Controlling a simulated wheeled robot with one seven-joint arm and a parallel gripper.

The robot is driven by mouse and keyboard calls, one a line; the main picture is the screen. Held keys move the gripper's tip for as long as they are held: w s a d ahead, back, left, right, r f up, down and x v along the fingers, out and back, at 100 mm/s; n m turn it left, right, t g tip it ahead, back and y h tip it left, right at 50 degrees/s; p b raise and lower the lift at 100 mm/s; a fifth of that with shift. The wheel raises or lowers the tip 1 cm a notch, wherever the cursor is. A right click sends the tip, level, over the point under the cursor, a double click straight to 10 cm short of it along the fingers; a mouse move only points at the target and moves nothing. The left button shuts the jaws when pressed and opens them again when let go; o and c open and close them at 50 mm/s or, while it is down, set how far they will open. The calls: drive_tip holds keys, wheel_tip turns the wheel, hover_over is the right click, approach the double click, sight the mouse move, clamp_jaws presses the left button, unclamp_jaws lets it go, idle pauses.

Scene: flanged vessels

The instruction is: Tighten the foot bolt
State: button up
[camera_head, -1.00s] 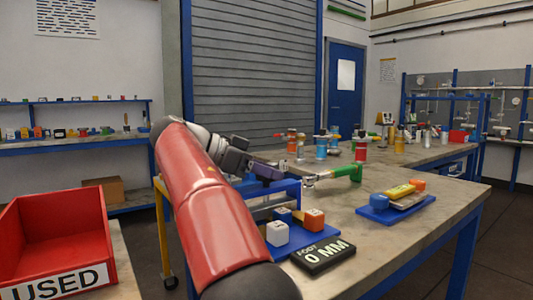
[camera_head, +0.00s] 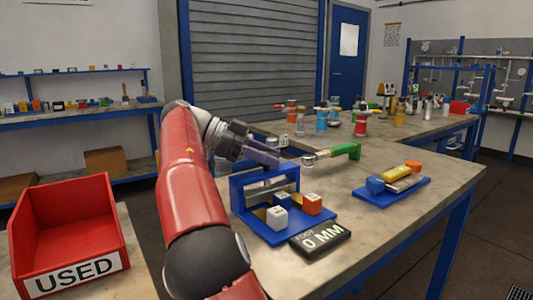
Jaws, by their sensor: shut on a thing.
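My gripper (camera_head: 276,160), with purple-grey jaws, is at the top of the blue arched frame (camera_head: 238,196). It appears shut on a tool with a green handle (camera_head: 346,151) and a round silver head (camera_head: 308,160). The handle points right, away from the jaws. The exact grip is too small to make out. A grey metal piece (camera_head: 268,187) lies across inside the arch. A black display (camera_head: 320,238) in front reads "FOOT 0 MM". I cannot make out the foot bolt itself.
A white block (camera_head: 277,217) and an orange block (camera_head: 313,204) sit on the frame's blue base. A blue tray (camera_head: 393,194) with coloured blocks is at right. A red "USED" bin (camera_head: 70,235) stands at left. Vessels (camera_head: 321,120) stand at the back. The right front of the table is clear.

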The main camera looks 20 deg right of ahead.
drive_tip(key=o, duration=1)
drive_tip(key=shift+f, duration=0.1)
